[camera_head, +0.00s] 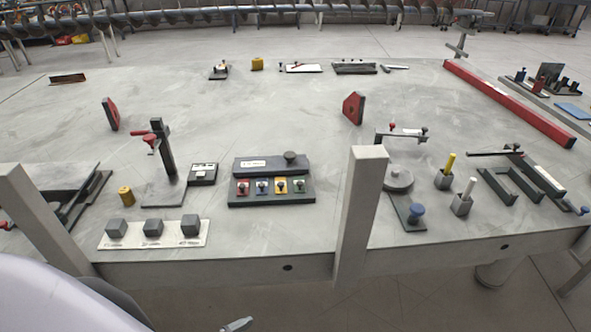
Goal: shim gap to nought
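A dark shallow case (272,203) stands mid-table; its front row holds red (243,187), blue (262,187), yellow (281,186) and green (299,185) pieces with dark knobs. A dark block with a round knob (290,158) and a pale label lies behind them. I cannot tell for sure which pieces are shims, and no gap can be made out. Left of the case is a small black box with a white face (203,173), beside a dark upright stand (163,150) with a red clamp. Neither gripper is recognisable; a small grey tip at the bottom edge is unclear.
Three grey cubes (153,228) sit on a white strip at the front left. A grey post (361,215) rises at the front edge. Right of it are a round-topped fixture (398,180) and two small cups with pens. A long red beam (505,100) lies far right.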

